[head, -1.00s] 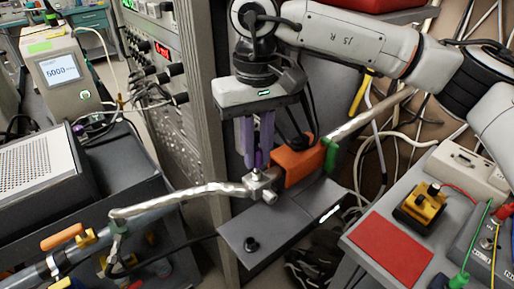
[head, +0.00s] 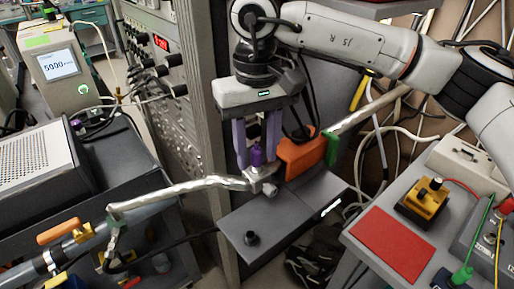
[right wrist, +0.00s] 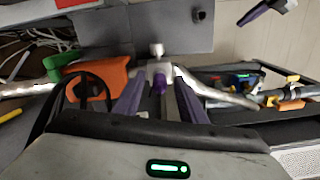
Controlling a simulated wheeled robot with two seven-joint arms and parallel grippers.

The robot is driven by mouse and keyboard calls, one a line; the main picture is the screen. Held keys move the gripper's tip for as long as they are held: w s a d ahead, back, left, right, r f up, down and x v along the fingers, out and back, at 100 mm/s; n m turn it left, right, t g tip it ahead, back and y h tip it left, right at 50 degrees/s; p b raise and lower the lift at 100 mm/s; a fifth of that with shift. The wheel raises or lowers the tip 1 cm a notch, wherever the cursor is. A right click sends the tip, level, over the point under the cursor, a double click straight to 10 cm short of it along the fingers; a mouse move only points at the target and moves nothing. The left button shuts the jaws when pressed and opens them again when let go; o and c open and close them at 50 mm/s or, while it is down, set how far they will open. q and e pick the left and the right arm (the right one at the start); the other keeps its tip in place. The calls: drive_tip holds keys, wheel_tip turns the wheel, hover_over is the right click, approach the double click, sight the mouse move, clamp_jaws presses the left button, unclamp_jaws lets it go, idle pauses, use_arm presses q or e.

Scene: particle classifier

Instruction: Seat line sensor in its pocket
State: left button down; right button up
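A small purple-topped piece (head: 257,157), which I take to be the line sensor, stands upright at the silver metal fitting (head: 262,180) on the foil-wrapped line (head: 180,192). It also shows in the right wrist view (right wrist: 160,83). I cannot tell how deep it sits; the pocket's opening is hidden. My right gripper (head: 256,158) points down, its two purple fingers apart on either side of the piece. In the right wrist view a gap shows between each finger and the piece. A purple finger (right wrist: 256,13), seemingly my left gripper's, shows at the top right there; its opening is not visible.
An orange block (head: 300,156) and a green piece (head: 332,147) sit on the line just right of my fingers. A grey cabinet edge (head: 200,110) stands close on the left.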

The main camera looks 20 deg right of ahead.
sight(257, 149)
idle(0.3)
wheel_tip(257, 149, up, 10)
drive_tip(key=shift+r, duration=0.2)
idle(0.6)
